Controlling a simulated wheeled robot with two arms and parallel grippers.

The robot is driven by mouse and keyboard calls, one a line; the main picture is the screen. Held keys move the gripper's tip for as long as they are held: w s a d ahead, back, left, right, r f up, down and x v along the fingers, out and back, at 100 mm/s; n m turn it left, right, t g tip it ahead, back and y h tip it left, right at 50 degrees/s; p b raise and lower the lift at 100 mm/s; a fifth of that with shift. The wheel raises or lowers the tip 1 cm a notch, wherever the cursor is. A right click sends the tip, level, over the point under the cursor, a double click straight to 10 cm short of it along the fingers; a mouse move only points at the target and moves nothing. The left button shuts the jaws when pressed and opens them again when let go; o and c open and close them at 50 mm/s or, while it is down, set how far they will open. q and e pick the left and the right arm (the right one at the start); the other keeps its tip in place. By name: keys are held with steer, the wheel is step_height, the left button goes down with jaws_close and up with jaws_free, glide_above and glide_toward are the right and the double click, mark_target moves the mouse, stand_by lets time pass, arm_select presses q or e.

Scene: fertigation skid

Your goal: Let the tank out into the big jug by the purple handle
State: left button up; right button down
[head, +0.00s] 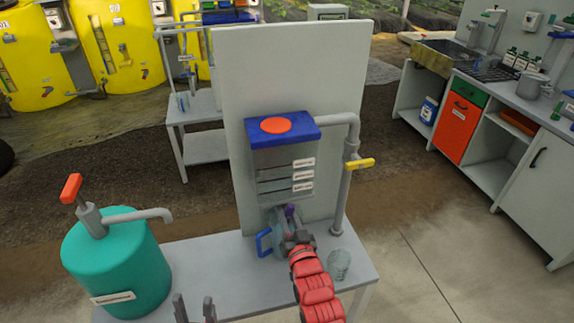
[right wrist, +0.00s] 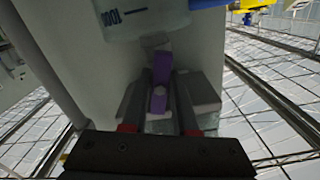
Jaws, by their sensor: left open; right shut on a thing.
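The tank (head: 285,160) is a grey box with a blue lid and an orange-red cap, fixed to a pale upright panel. Below it a translucent bluish jug (head: 274,233) with a blue handle stands on the bench. The purple handle (head: 291,210) shows small above my right gripper (head: 291,236), which covers part of the jug. In the right wrist view the purple handle (right wrist: 160,85) lies between the fingers of my right gripper (right wrist: 158,108), which is shut on it. My left gripper (head: 194,309) is open and empty at the bottom edge, well left of the jug.
A small clear cup (head: 339,264) stands right of the jug. A grey pipe with a yellow handle (head: 360,163) runs down right of the tank. A teal drum (head: 115,270) with a pump stands at the left. Bench between drum and jug is clear.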

steer(key=m+b, duration=0.2)
steer(key=m, duration=0.2)
steer(key=shift+f, duration=0.15)
steer(key=m+b, duration=0.1)
steer(key=m, duration=0.6)
steer(key=shift+b, duration=0.35)
steer(key=m, duration=0.4)
steer(key=shift+m, duration=0.3)
steer(key=c, duration=0.6)
jaws_free()
steer(key=shift+c, duration=0.2)
steer(key=shift+s, duration=0.1)
